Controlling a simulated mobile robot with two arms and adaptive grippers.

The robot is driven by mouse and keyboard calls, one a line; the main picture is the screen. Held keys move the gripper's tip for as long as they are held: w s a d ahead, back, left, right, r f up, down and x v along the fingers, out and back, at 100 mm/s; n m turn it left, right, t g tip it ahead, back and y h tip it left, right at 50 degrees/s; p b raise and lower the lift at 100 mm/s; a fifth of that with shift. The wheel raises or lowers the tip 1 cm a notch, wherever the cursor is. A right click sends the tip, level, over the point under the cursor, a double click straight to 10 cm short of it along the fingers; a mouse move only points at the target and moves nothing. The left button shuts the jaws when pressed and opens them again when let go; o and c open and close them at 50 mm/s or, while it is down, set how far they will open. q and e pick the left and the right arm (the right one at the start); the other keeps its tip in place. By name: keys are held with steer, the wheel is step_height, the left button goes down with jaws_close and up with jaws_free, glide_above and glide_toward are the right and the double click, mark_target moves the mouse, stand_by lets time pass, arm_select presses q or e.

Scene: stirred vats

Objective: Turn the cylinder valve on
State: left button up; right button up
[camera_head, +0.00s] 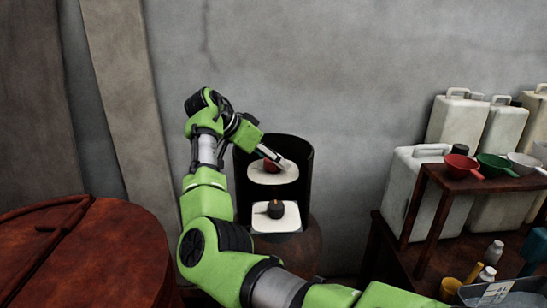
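A rusty brown cylinder (301,250) stands against the wall, partly hidden by my arm. A dark open-fronted guard (302,150) rises at its top. Inside the guard, a small red knob or valve (268,165) sits over a white rounded plate (272,178). My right arm enters from the bottom right and bends back over the guard. My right gripper (284,162) points down beside the red knob; I cannot tell whether they touch or how the fingers stand. My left gripper is not in view.
A rust-red round vat lid (95,255) fills the lower left. On the right, white jerrycans (415,180) stand around a brown wooden shelf (470,180) with red, green and white funnels. Small bottles (487,274) and a blue-grey tray (500,292) are below. Grey wall lies behind.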

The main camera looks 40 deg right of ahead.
steer(key=shift+d+f, duration=0.15)
steer(key=shift+f, duration=0.05)
steer(key=c, duration=1.1)
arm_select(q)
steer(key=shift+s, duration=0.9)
